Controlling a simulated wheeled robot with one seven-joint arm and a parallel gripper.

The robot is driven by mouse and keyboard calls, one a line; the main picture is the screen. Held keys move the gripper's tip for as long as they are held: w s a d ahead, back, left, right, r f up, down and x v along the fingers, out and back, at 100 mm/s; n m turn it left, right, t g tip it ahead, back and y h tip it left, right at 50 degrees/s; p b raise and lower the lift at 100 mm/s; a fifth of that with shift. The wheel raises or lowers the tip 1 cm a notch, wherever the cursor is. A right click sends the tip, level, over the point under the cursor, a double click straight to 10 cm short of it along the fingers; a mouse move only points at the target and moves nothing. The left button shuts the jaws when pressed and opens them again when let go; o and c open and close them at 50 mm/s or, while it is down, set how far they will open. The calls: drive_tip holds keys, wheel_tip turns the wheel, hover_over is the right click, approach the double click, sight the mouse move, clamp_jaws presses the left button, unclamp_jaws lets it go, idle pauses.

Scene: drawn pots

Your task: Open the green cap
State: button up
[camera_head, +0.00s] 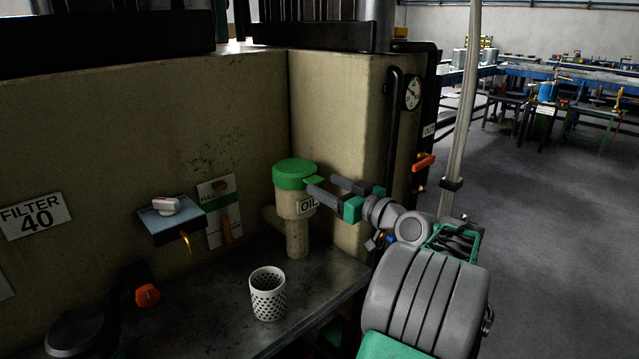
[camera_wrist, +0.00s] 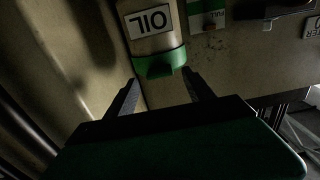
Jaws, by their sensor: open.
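The green cap (camera_head: 296,173) sits closed on top of a cream oil filler neck (camera_head: 296,209) labelled OIL, which stands against the beige housing. The cap has a small tab (camera_head: 315,181) on its right side. My gripper (camera_head: 322,188) is open, with its fingertips close to the tab; I cannot tell if they touch it. In the wrist view the picture is upside down, with the cap (camera_wrist: 160,63) just beyond and between the open fingers (camera_wrist: 160,82). Nothing is between the fingers.
A white perforated cup (camera_head: 268,293) stands on the dark ledge (camera_head: 325,284) in front of the filler. A small tap box (camera_head: 170,222) and a level gauge (camera_head: 220,212) are on the wall at left. A black pipe (camera_head: 391,130) and a dial (camera_head: 412,92) are at right.

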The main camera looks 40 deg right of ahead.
sight(319, 183)
drive_tip(key=shift+w, duration=1.5)
drive_tip(key=shift+c, duration=0.4)
clamp_jaws()
drive_tip(key=shift+a, duration=0.1)
